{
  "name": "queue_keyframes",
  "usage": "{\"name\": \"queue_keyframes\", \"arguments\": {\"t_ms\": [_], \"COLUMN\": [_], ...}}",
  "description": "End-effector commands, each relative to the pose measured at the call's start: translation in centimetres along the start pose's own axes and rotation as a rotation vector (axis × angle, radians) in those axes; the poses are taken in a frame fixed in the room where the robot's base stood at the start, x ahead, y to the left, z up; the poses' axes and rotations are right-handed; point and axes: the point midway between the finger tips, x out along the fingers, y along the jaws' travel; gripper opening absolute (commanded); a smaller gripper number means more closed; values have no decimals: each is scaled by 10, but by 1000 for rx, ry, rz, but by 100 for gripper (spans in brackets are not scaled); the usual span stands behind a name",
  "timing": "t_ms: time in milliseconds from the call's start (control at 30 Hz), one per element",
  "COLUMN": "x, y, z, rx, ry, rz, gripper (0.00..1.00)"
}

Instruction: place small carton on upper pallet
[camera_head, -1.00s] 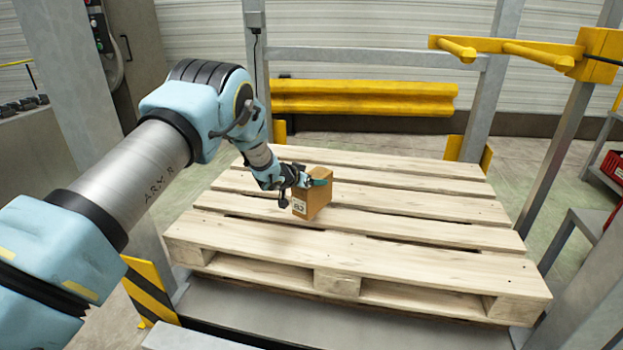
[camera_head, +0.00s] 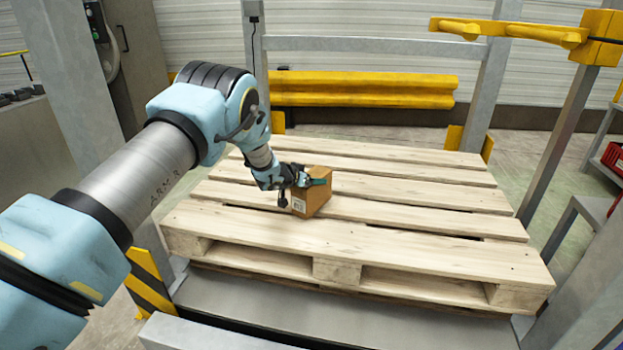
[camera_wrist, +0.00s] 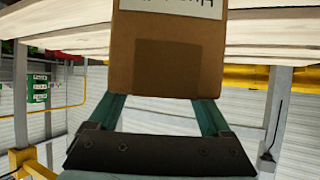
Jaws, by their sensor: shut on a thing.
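The small brown carton (camera_head: 311,201), with a white label on one side, is at the middle of the wooden pallet (camera_head: 360,238). My gripper (camera_head: 312,183) reaches it from the left and is shut on it. In the wrist view the carton (camera_wrist: 165,62) sits between the two teal fingers of my gripper (camera_wrist: 165,112), with pallet boards (camera_wrist: 65,30) behind it. The carton looks at or very close to the top boards; I cannot tell whether its underside touches them.
A yellow guard rail (camera_head: 365,90) runs behind the pallet. Grey posts (camera_head: 488,80) and a yellow bracket (camera_head: 510,33) stand at the right. A yellow-black striped guard (camera_head: 150,285) is at the front left. The pallet boards around the carton are bare.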

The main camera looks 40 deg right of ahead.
Motion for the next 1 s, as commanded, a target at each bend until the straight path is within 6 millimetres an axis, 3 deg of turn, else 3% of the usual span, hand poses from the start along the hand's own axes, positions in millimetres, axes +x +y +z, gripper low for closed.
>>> {"name": "queue_keyframes", "arguments": {"t_ms": [700,733,867,1000], "x": [5,5,5,5], "y": [0,0,0,0], "z": [6,5,6,7], "rx": [1,1,1,1], "ry": [6,6,5,3], "rz": [0,0,0,0], "gripper": [0,85,99,100]}}
